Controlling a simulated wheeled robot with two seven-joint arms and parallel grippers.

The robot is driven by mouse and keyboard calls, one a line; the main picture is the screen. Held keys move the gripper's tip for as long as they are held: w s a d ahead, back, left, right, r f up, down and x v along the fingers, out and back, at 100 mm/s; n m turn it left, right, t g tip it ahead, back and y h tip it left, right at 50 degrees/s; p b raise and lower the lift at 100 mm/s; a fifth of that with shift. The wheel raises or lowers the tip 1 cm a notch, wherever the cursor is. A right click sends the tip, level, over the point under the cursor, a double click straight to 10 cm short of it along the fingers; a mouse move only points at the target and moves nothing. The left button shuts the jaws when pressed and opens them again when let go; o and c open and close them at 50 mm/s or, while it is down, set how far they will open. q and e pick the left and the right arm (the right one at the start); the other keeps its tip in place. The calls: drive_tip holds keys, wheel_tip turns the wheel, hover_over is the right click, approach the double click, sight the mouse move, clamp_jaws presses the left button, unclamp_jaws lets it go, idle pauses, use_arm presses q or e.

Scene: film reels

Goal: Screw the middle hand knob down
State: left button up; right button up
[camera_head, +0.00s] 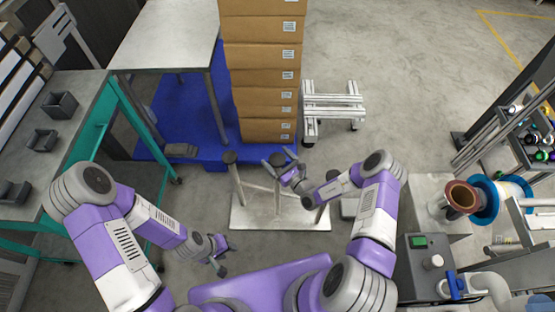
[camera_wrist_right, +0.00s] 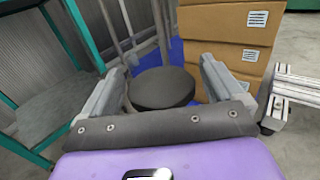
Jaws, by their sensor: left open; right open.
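The middle hand knob (camera_head: 277,159) is dark and round, on a thin upright post of the pale metal plate (camera_head: 254,217). It also shows in the right wrist view as a black disc (camera_wrist_right: 161,88). My right gripper (camera_head: 280,163) is open, with its fingers on either side of this knob; I cannot tell if they touch it. In the right wrist view the open fingers (camera_wrist_right: 160,92) flank the disc. My left gripper (camera_head: 222,257) is open and empty, low at the left.
A tall stack of cardboard boxes (camera_head: 262,55) stands on a blue pallet (camera_head: 205,110) behind the plate. A green-framed bench (camera_head: 98,110) is at the left. A white rack (camera_head: 333,106) is behind at right. Reels (camera_head: 487,200) and a machine (camera_head: 418,258) stand at the right.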

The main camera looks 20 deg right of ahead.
sight(279, 167)
drive_tip(key=c, duration=1)
drive_tip(key=shift+o, duration=0.2)
drive_tip(key=m+h+p, duration=0.2)
drive_tip(key=h+p, duration=0.1)
drive_tip(key=m+t+h+p, duration=0.1)
drive_tip(key=m+h+p, duration=0.1)
drive_tip(key=h+p, duration=0.1)
drive_tip(key=shift+r, duration=0.2)
drive_tip(key=shift+f+m+h+p, duration=0.15)
drive_tip(key=shift+m+h+p, duration=0.5)
drive_tip(key=shift+h, duration=0.65)
drive_tip(key=o, duration=1)
drive_tip(key=shift+c, duration=0.2)
drive_tip(key=shift+s+a+p, duration=0.2)
drive_tip(key=shift+s+p, duration=0.25)
drive_tip(key=shift+s, duration=1.45)
drive_tip(key=shift+s+a+p, duration=0.15)
drive_tip(key=shift+s+p, duration=0.25)
drive_tip(key=shift+s, duration=1.5)
